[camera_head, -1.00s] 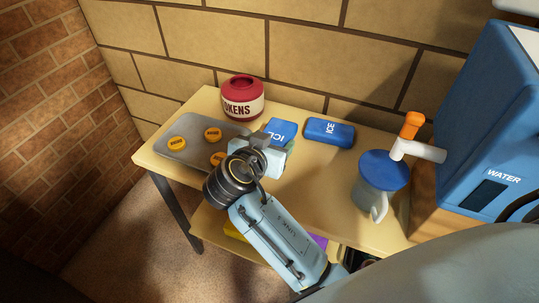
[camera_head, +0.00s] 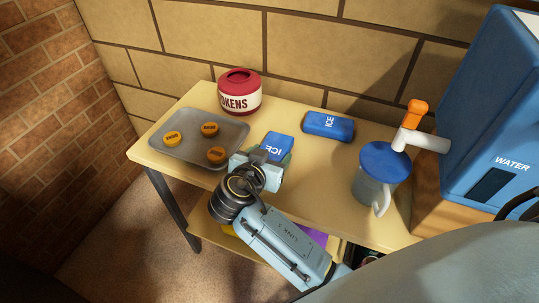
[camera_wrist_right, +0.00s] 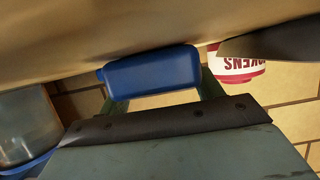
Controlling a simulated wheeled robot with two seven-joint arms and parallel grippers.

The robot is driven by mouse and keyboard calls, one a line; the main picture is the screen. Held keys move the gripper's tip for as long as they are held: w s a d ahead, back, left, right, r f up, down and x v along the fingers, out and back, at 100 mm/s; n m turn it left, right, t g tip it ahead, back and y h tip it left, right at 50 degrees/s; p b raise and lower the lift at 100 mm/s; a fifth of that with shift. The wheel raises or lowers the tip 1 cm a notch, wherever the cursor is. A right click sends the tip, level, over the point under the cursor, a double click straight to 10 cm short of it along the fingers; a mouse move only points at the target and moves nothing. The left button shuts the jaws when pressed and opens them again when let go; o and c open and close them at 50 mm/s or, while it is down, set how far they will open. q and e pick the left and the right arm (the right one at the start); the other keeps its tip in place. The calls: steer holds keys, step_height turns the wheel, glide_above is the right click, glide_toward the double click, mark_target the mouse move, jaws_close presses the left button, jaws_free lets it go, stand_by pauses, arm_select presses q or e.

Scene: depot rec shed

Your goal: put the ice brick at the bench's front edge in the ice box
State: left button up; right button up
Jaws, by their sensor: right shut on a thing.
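A blue ice brick (camera_head: 278,147) with white lettering is in my right gripper (camera_head: 270,160), over the middle of the bench (camera_head: 315,190). In the right wrist view the brick (camera_wrist_right: 152,72) spans the space between the two fingers. I cannot tell whether it is clear of the bench top. A second blue ice brick (camera_head: 328,125) lies farther back by the wall. No ice box can be made out in the views. My left gripper is not in view.
A grey tray (camera_head: 168,152) with three orange tokens is left of my gripper. A red and white tokens jar (camera_head: 239,98) stands behind it. A blue-lidded jug (camera_head: 382,170) and a blue water dispenser (camera_head: 490,135) with an orange-topped tap are on the right.

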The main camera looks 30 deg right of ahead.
steer(key=o, duration=1.2)
steer(key=shift+f, duration=0.1)
